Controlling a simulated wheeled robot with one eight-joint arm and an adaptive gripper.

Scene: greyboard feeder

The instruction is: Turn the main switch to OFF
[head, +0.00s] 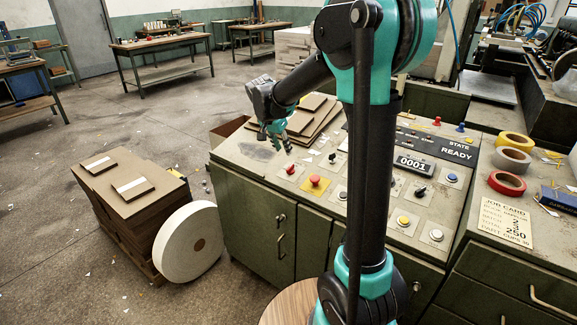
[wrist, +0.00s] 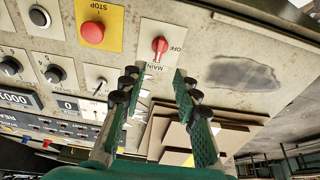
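The main switch (wrist: 159,46) is a small red rotary knob on a pale plate marked MAIN and OFF. In the wrist view its handle runs roughly up and down the picture, and the OFF mark is to its right. It also shows as a red knob at the panel's left in the head view (head: 290,169). My gripper (wrist: 157,78) is open and empty. Its two fingers are apart, and the knob appears beyond the fingertips, between their lines. In the head view my gripper (head: 274,135) hangs above the panel, just behind the switch. No contact is visible.
A red STOP mushroom button (wrist: 92,33) on a yellow plate sits beside the switch. Black knobs (wrist: 54,73) and the counter display (head: 413,164) are farther along the panel. Brown board sheets (head: 305,120) lie behind the switch. A dark stain (head: 258,151) marks clear panel surface.

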